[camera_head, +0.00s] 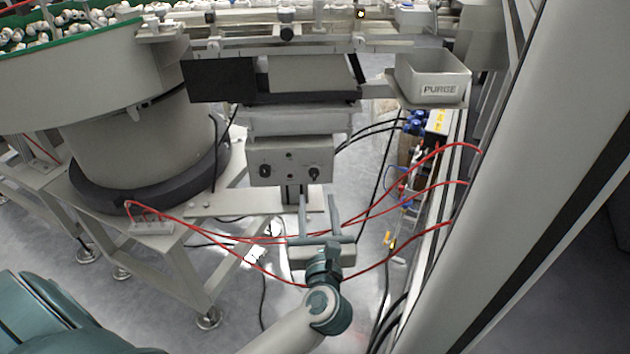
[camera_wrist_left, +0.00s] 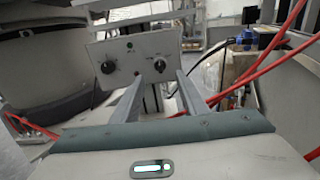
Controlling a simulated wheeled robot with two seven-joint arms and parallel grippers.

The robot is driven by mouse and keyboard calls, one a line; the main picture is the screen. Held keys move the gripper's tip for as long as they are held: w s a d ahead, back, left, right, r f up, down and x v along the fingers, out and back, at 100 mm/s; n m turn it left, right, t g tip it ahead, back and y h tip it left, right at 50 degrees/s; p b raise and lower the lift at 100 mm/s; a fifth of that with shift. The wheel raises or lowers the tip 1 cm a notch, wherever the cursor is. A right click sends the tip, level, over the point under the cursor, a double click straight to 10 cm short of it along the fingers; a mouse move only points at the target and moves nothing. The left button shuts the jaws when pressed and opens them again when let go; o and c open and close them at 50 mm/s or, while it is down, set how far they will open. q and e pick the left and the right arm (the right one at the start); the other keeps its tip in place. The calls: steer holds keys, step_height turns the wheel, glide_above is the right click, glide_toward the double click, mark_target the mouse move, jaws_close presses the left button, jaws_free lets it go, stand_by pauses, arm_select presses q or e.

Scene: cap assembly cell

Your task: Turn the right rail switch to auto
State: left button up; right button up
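The control box (camera_head: 290,160) is a light grey panel under the rail, with two black rotary knobs. The right knob (camera_head: 314,173) is the right rail switch; it also shows in the wrist view (camera_wrist_left: 160,65). The left knob (camera_head: 265,171) also shows in the wrist view (camera_wrist_left: 108,68). Its pointer marks are too small to read for auto. My left gripper (camera_head: 317,198) is open, its two fingers pointing at the box just below and in front of the right knob. In the wrist view the right knob lies between the fingertips (camera_wrist_left: 158,76); nothing is held. My right gripper is not in view.
Red cables (camera_head: 400,182) run on both sides of my left gripper. A purge bin (camera_head: 432,80) hangs at the upper right. A bowl feeder (camera_head: 90,90) stands at the left. A grey post (camera_head: 540,150) stands at the right.

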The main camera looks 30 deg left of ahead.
mark_target(315, 177)
arm_select(q)
steer(key=x, duration=0.8)
jaws_close()
